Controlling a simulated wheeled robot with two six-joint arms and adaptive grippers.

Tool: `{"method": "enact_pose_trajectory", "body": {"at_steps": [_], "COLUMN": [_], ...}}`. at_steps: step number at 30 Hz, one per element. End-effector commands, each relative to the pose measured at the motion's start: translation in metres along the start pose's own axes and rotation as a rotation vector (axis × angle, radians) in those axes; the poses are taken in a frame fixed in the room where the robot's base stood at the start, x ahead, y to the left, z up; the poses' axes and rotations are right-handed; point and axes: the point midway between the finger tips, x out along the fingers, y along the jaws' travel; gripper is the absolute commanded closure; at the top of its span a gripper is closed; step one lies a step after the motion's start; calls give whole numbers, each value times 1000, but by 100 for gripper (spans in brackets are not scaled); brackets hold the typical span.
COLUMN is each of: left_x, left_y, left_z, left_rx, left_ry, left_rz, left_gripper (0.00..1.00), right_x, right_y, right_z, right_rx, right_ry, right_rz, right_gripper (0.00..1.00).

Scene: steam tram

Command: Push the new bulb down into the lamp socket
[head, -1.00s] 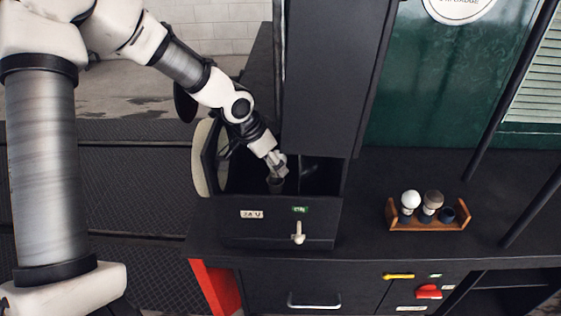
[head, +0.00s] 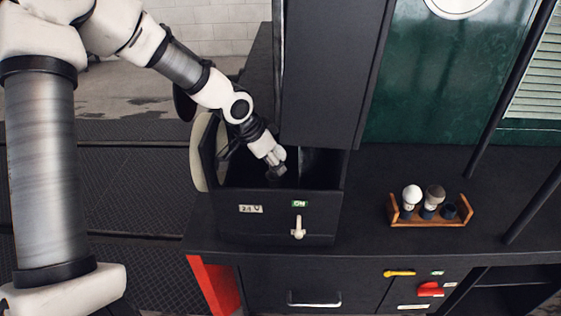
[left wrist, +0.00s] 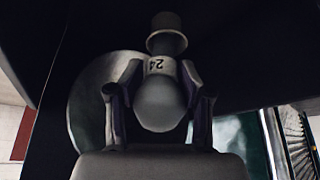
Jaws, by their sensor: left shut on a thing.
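My left gripper (head: 276,161) reaches down into the open-topped black box (head: 275,222). In the left wrist view my left gripper (left wrist: 157,92) is shut on a bulb (left wrist: 160,106) with a round pale globe and a white collar marked 24, which reads upside down. The bulb's dark neck points away from my palm. A round rimmed piece (left wrist: 165,22), seemingly the lamp socket, lies in line beyond it. I cannot tell how deep the neck sits in it. The socket is not clear in the head view. My right gripper is not in view.
A wooden rack (head: 428,223) on the black bench to the right holds a white bulb (head: 412,194), a grey one (head: 434,195) and a dark cup (head: 450,211). A pale lever (head: 298,228) sticks out of the box front. A tall black panel (head: 328,75) rises behind the box.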

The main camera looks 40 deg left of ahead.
Motion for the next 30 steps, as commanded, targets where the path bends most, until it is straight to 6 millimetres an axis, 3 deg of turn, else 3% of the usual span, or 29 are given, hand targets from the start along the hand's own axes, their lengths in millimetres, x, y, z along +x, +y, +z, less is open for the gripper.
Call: {"method": "enact_pose_trajectory", "body": {"at_steps": [1, 30], "left_x": [8, 25], "left_y": [4, 2], "left_z": [11, 20], "left_rx": [9, 10], "left_ry": [-28, -28], "left_rz": [14, 14], "left_gripper": [100, 100], "right_x": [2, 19], "right_y": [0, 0], "right_z": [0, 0], "right_rx": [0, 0], "right_ry": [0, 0], "right_rz": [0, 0], "right_gripper": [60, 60]}}
